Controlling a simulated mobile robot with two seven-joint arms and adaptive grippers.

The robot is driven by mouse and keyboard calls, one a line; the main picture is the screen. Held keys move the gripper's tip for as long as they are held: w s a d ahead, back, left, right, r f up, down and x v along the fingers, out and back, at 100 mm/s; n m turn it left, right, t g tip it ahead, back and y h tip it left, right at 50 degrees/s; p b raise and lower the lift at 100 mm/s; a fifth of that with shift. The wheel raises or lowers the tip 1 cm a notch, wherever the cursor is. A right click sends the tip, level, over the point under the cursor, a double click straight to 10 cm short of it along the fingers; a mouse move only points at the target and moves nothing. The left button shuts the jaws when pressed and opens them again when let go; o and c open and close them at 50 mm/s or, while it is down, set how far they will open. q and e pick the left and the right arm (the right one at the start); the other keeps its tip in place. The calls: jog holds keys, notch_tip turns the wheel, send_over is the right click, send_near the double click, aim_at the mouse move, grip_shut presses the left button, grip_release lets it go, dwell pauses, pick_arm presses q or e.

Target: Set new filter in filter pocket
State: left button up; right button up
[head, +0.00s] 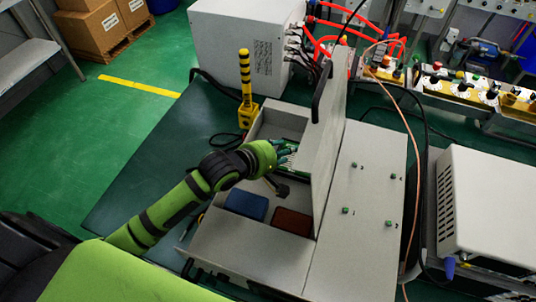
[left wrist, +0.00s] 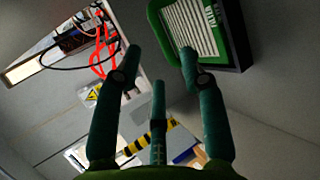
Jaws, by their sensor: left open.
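A green-framed filter (left wrist: 192,32) with white pleats shows at the top of the left wrist view, set against a dark frame or holder on a grey surface. My left gripper (left wrist: 160,62) is open, with its fingers spread below and in front of the filter; no grip on it is visible. In the head view my left gripper (head: 286,153) reaches into an open grey box (head: 272,258), beside its raised lid (head: 327,140). The hand and lid hide most of the filter there. I cannot tell which part is the filter pocket. My right gripper is out of view.
A blue block (head: 245,204) and a reddish-brown block (head: 293,222) lie in the near part of the box. A yellow-and-black striped post (head: 245,85) stands behind it. A white cabinet (head: 240,45) with red cables is at the back. Another white unit (head: 485,210) stands right.

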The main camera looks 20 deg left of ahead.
pick_arm(q)
jog(key=v, duration=0.7)
jog(key=shift+s+b, duration=0.2)
jog(key=shift+b, duration=0.1)
jog(key=shift+r, duration=0.1)
dwell(0.7)
